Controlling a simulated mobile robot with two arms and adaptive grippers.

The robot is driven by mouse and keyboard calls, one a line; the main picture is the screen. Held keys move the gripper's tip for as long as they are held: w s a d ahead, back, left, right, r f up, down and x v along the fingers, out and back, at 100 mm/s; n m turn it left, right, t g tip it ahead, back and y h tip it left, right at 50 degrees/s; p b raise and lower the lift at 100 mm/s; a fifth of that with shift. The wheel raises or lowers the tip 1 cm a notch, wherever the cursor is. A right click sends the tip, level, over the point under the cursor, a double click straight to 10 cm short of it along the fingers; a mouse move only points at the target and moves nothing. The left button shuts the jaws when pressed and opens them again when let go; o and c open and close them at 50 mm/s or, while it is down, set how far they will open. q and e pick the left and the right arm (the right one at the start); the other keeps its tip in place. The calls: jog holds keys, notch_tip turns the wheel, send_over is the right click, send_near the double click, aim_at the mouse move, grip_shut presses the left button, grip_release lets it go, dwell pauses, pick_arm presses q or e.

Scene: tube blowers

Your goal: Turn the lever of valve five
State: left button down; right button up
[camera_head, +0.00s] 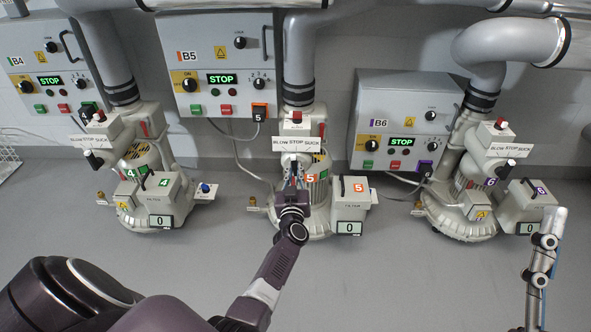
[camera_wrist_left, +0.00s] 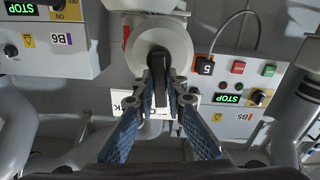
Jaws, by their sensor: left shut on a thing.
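Blower five (camera_head: 317,215), marked with orange 5 labels, stands in the middle of the head view. Its valve has a white sign (camera_head: 297,144) reading BLOW STOP SUCK. My left gripper (camera_head: 293,172) reaches up to the valve front just below this sign and largely hides the lever there. In the left wrist view, which looks upside down, my left gripper (camera_wrist_left: 160,82) is shut on the dark lever (camera_wrist_left: 161,94), its fingers on both sides of it. The lever sticks out from the round pale valve body (camera_wrist_left: 163,45).
Blower four (camera_head: 145,200) stands to the left and blower six (camera_head: 465,205) to the right. Control box B5 (camera_head: 205,55) with a green STOP display hangs behind. The filter box (camera_head: 350,200) sits right of the gripper.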

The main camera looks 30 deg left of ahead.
pick_arm(q)
jog(key=shift+s+a+n, duration=0.1)
jog(key=shift+a+n, duration=0.15)
jog(key=shift+n, duration=1)
jog(key=shift+s+a+n, duration=0.1)
jog(key=shift+a+n, duration=0.1)
jog(key=shift+n, duration=1.1)
jog(key=shift+a+n, duration=0.25)
jog(key=shift+n, duration=1)
pick_arm(e)
jog(key=shift+s+r, duration=0.25)
jog(key=shift+s, duration=0.1)
pick_arm(q)
jog(key=shift+r, duration=0.1)
jog(key=c, duration=2)
grip_release()
jog(key=shift+o, duration=0.2)
pick_arm(e)
jog(key=shift+w+f, duration=0.1)
jog(key=shift+w, duration=0.05)
pick_arm(q)
jog(key=shift+f, duration=0.25)
jog(key=v, duration=0.7)
jog(key=shift+s+d, duration=0.15)
jog(key=shift+s, duration=0.1)
